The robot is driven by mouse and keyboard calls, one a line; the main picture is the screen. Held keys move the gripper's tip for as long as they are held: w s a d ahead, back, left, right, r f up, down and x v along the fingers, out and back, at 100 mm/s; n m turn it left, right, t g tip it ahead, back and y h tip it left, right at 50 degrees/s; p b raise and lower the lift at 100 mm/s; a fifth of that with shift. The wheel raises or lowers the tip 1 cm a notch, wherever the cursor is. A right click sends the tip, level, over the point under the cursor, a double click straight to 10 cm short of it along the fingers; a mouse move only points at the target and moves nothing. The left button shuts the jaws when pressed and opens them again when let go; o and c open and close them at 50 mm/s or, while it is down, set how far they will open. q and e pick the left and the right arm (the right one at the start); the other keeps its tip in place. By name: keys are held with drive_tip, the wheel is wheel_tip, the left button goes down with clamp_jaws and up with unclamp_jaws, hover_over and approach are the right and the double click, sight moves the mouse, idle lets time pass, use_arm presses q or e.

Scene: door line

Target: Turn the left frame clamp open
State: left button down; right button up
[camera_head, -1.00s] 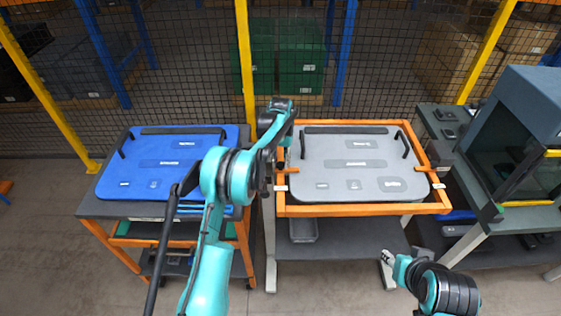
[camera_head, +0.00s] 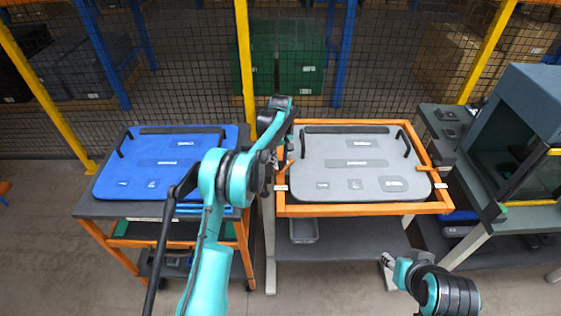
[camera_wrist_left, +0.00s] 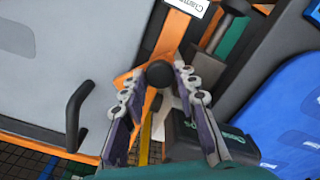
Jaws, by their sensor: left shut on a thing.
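The left frame clamp (camera_head: 289,158) is a small orange bar on the left side of the orange frame (camera_head: 350,210), beside the grey panel (camera_head: 340,165). In the head view it slants upward along the frame side. My left gripper (camera_head: 279,170) is over it from above, partly hidden behind my own wrist. In the left wrist view, a round black knob (camera_wrist_left: 160,74) of the clamp sits between the fingers of my left gripper (camera_wrist_left: 158,92), which is shut on it. My right gripper (camera_head: 387,266) hangs low in front of the frame table, away from the clamps; its jaws are too small to read.
A blue panel (camera_head: 160,165) lies on a cart at the left. The right frame clamp (camera_head: 428,168) is on the frame's far side. A grey machine (camera_head: 525,120) stands at the right, and a mesh fence (camera_head: 190,60) runs behind. The floor in front is clear.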

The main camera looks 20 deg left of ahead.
sight(281, 163)
use_arm(q)
drive_tip(key=n, duration=0.4)
drive_tip(key=shift+n, duration=0.3)
drive_tip(key=shift+n+b, duration=0.35)
drive_tip(key=shift+n, duration=1.35)
drive_tip(key=c, duration=1.1)
unclamp_jaws()
drive_tip(key=shift+c, duration=0.2)
wheel_tip(281, 163, up, 12)
